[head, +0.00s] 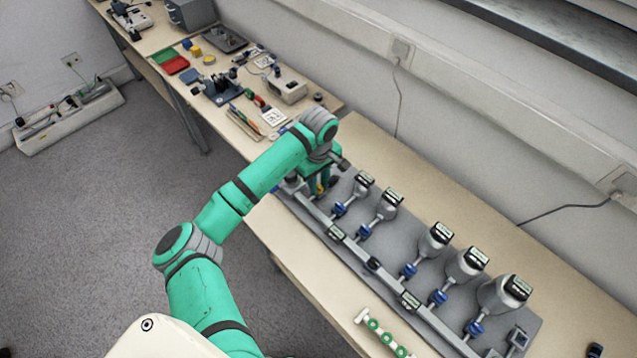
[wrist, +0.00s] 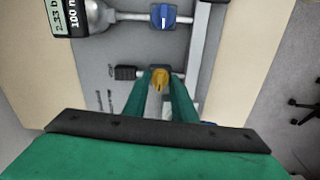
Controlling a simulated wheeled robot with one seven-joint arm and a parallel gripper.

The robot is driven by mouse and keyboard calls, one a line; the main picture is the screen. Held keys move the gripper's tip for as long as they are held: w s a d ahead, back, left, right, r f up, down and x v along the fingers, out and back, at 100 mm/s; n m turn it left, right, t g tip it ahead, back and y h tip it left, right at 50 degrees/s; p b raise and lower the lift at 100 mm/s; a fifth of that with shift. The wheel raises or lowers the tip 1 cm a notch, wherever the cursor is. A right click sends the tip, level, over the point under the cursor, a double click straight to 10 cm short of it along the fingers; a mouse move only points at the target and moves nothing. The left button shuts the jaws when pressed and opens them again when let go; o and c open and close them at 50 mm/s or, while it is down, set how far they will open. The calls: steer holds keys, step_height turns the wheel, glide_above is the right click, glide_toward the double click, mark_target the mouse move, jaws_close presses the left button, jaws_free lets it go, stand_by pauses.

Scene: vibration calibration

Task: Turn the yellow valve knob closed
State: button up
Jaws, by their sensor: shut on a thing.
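The yellow valve knob (wrist: 159,80) sits between the two green fingers of my gripper (wrist: 162,84) in the wrist view. The fingers are shut on the knob from both sides. In the head view my gripper (head: 319,184) points down at the far left end of the grey panel, and a small bit of yellow shows between its fingers. The knob is mounted on a pipe that runs across the panel. Its exact angle is hard to read because the fingers cover its sides.
The grey panel (head: 405,252) carries several gauges with blue valve knobs; one blue knob (wrist: 162,16) is near my gripper. A rail (head: 350,246) runs along the panel's front. A rack with green rings (head: 386,338) lies at the front edge. Tools crowd the table beyond.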

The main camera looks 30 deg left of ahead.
steer(key=shift+w+a+r+n, duration=0.1)
steer(key=shift+a+n, duration=0.05)
steer(key=shift+n, duration=0.45)
steer(key=o, duration=1)
steer(key=shift+o, duration=0.2)
step_height(320, 180, up, 11)
steer(key=shift+f, duration=0.2)
